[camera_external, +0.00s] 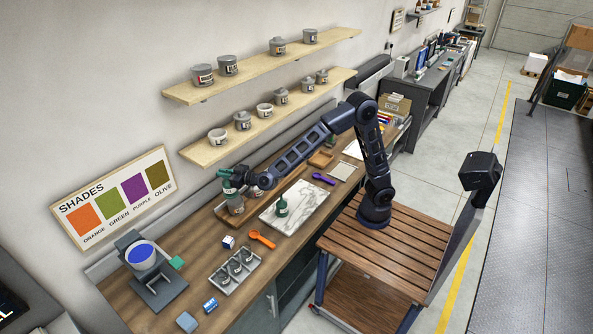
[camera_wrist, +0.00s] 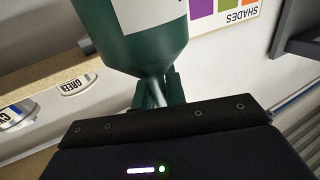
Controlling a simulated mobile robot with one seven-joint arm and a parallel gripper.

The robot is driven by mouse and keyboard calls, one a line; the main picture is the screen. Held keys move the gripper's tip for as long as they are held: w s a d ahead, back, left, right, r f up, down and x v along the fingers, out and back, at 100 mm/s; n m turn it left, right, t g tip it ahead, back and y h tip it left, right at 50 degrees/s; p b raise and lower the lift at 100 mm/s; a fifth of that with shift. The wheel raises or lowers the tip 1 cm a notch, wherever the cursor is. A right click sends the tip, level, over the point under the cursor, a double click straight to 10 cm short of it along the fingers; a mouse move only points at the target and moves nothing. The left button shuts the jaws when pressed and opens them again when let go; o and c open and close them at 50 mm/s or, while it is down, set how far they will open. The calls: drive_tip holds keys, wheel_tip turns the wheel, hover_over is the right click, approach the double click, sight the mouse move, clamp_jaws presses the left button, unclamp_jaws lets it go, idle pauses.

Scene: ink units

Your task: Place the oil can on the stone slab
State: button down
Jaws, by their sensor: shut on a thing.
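The oil can, dark green with a white label, fills the upper middle of the wrist view (camera_wrist: 130,35). It narrows to a thin neck that sits between the fingers of my gripper (camera_wrist: 160,92). In the external view my gripper (camera_external: 231,184) is over the back of the bench, with the can's body (camera_external: 236,205) below it, by a wooden tray (camera_external: 227,216). I cannot tell whether the can touches the tray. The pale stone slab (camera_external: 305,198) lies to the right of it. A small green container with a thin spout (camera_external: 282,208) stands on the slab.
An orange tool (camera_external: 262,239), a small white-and-blue box (camera_external: 228,242) and a grey tray with several cups (camera_external: 236,270) lie in front. A purple tool (camera_external: 324,178) is beyond the slab. Shelves with pots (camera_external: 270,125) hang above. Bare slab surrounds the container.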

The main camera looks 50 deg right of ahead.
drive_tip(key=s+d+f+m+g+h, duration=0.15)
drive_tip(key=s+d+m+h, duration=0.35)
drive_tip(key=d, duration=0.7)
drive_tip(key=s+d+f+m+g+h, duration=0.15)
drive_tip(key=s+d+m+h, duration=0.25)
drive_tip(key=d+h, duration=0.65)
drive_tip(key=s+d+f+m+g+h, duration=0.1)
drive_tip(key=s+d+f+m+h, duration=0.25)
drive_tip(key=d, duration=1.15)
wheel_tip(320, 180, down, 19)
drive_tip(key=shift+s+a+m, duration=0.15)
drive_tip(key=shift+s+m, duration=0.2)
drive_tip(key=shift+s, duration=0.05)
drive_tip(key=c, duration=1.5)
unclamp_jaws()
drive_tip(key=shift+o, duration=0.2)
